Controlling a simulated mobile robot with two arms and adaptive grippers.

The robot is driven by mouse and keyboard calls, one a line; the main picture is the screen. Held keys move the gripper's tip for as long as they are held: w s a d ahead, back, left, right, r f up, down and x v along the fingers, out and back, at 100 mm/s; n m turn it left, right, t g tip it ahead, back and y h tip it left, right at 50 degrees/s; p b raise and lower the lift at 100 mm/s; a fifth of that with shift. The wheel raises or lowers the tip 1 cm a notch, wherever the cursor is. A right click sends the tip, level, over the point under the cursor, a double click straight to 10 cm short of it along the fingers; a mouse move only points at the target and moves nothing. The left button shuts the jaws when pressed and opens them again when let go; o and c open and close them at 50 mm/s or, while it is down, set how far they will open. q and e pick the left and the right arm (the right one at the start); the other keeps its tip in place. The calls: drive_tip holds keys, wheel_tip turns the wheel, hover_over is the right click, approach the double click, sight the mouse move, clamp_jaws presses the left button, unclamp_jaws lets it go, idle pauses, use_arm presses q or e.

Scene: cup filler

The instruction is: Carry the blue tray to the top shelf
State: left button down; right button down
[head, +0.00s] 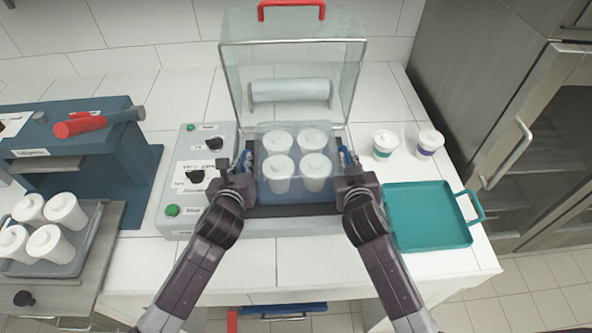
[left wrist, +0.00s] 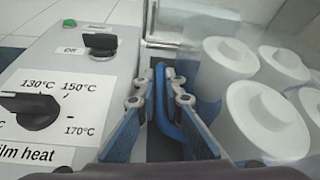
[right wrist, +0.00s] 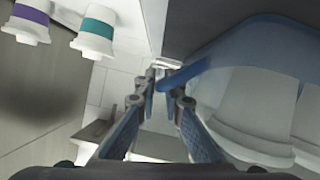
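The blue tray (head: 262,194) is at the sealing machine's dark well, bearing several white lidded cups (head: 297,160). Its handles are at its left and right sides. My left gripper (head: 247,163) is at the left handle; in the left wrist view the blue handle (left wrist: 161,100) runs between the fingers, which are closed in on it. My right gripper (head: 346,162) is at the right handle; in the right wrist view the handle (right wrist: 186,75) passes into the narrow gap at the fingertips. Whether the tray is clear of the well I cannot tell. No top shelf is clearly visible.
The clear cover (head: 240,70) with a red handle stands raised behind the cups. The control box (head: 190,205) is close left. Two banded cups (head: 430,142) and a teal tray (head: 430,215) lie right. A steel cabinet (head: 500,110) stands far right; a blue machine (head: 70,145) stands left.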

idle(0.3)
